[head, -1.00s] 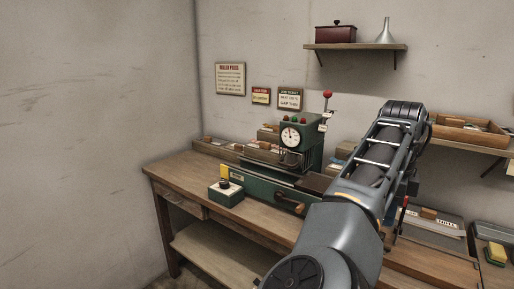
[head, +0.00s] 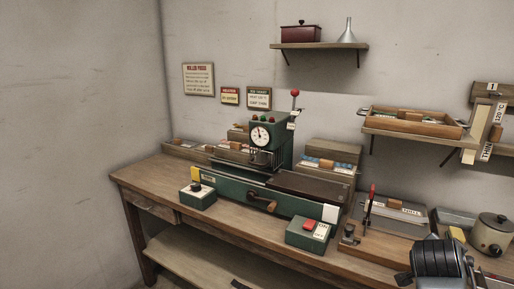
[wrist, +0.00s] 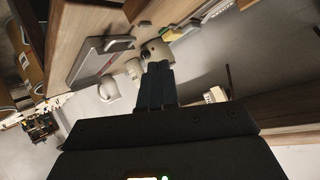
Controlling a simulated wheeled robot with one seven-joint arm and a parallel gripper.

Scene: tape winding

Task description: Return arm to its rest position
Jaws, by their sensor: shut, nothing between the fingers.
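My gripper (wrist: 156,72) shows in the wrist view as dark fingers held together, with nothing between them. It hangs in the air, tilted, with a wooden bench edge and floor behind it. In the head view only a dark ribbed part of my arm shows at the lower right corner, in front of the bench's right end. The gripper itself is not visible there.
A green machine with a dial (head: 262,136) stands on the wooden bench (head: 140,178). Two green control boxes, left (head: 198,197) and right (head: 309,234), stand in front. A cream pot (head: 491,233) stands at right. A shelf (head: 318,46) hangs above.

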